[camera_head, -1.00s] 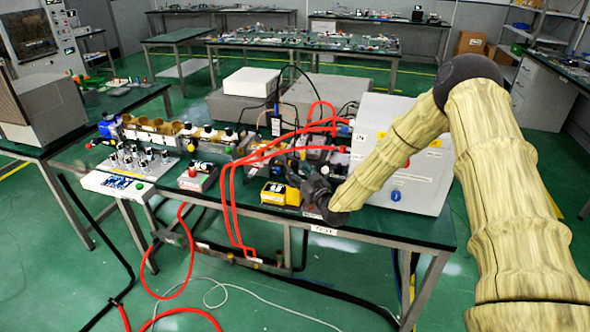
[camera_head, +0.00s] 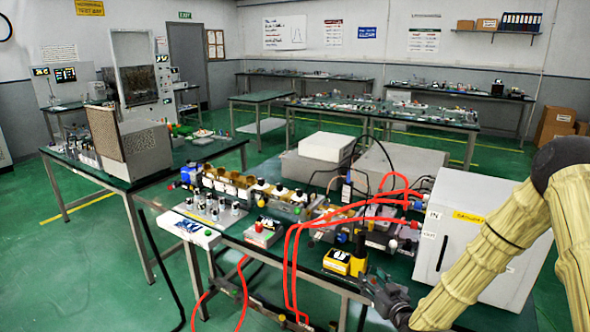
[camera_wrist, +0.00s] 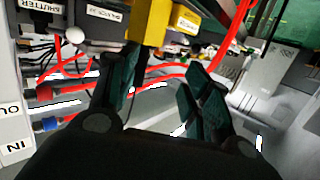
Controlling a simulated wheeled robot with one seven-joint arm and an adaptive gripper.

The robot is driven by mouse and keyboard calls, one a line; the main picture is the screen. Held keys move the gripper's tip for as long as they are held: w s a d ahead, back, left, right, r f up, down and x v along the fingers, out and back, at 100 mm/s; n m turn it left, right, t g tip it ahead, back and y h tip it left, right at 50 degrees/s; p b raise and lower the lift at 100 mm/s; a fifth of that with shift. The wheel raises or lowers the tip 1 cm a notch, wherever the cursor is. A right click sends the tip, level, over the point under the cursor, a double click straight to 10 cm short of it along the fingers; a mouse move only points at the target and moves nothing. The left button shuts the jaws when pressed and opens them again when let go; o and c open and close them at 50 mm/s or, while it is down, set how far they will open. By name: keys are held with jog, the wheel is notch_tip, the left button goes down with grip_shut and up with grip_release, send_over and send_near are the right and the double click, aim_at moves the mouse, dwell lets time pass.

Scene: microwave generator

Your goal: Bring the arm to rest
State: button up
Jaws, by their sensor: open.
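My arm reaches in from the right in the head view, in front of the white box. My gripper (camera_head: 378,290) hangs at the front edge of the bench, just in front of the yellow device (camera_head: 345,262). In the wrist view, the two dark fingers of my gripper (camera_wrist: 160,92) stand apart with nothing between them. A yellow block (camera_wrist: 152,22) shows beyond the fingertips there. I cannot tell whether anything touches the fingers.
The white box (camera_head: 468,235) stands close behind my forearm. Red hoses (camera_head: 290,265) loop over the bench and down its front. A white switch panel (camera_head: 188,229) lies to the left. Open green floor (camera_head: 85,270) lies at the lower left.

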jog(key=s+a+f+m+g+h, duration=0.1)
jog(key=s+a+f+g, duration=0.25)
jog(key=s+f, duration=0.7)
jog(key=s+a+f+g, duration=0.3)
jog(key=s+f+g, duration=0.2)
jog(key=s+f, duration=0.55)
jog(key=s+d+f+m+g+h, duration=0.1)
jog(key=s+g, duration=0.6)
jog(key=s, duration=2)
notch_tip(320, 180, down, 2)
jog(key=shift+s+d+f+h, duration=0.1)
jog(key=shift+s+d+h, duration=0.25)
jog(key=shift+h, duration=0.35)
